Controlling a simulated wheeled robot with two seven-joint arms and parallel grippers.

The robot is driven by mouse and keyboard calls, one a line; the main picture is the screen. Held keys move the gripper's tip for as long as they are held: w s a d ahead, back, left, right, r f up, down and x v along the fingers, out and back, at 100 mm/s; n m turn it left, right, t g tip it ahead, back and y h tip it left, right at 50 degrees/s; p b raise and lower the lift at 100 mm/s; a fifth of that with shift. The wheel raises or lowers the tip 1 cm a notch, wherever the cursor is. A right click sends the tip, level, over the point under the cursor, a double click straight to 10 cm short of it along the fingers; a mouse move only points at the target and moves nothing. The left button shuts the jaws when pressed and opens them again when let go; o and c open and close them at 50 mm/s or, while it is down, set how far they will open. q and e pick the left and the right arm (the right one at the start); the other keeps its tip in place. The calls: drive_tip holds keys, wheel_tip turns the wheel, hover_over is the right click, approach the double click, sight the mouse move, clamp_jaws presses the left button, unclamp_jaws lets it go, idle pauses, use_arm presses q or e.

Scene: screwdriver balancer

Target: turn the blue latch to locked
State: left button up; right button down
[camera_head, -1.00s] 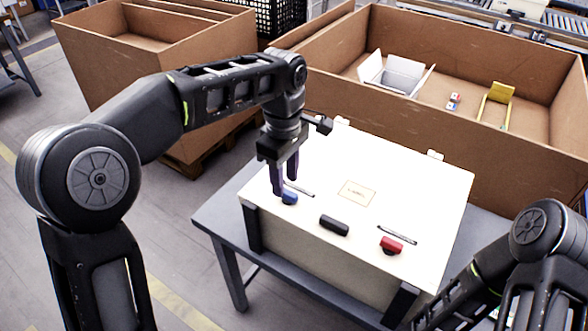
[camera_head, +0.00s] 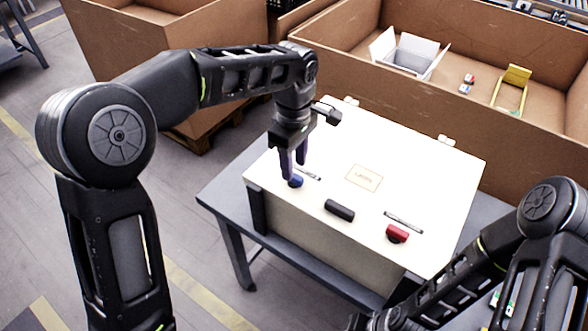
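The blue latch (camera_head: 295,182) sits at the left front of the white case lid (camera_head: 340,135). A short dark slot lies beside it. My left gripper (camera_head: 292,172) points down right at the blue latch, its fingers over and around it. The fingers hide part of the latch, and I cannot tell whether they press on it. A red latch (camera_head: 397,234) sits at the right front of the lid, with its own dark slot behind it. My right arm shows at the lower right, but its gripper fingers are not visible.
A black handle (camera_head: 339,210) lies between the two latches. A label (camera_head: 364,177) is on the lid. The case stands on a grey table (camera_head: 222,196). Large brown crates (camera_head: 465,125) stand behind, one with an open white box (camera_head: 408,55) inside.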

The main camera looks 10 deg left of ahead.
use_arm(q)
drive_tip(key=shift+f, duration=1.6)
drive_tip(key=shift+c, duration=0.4)
clamp_jaws()
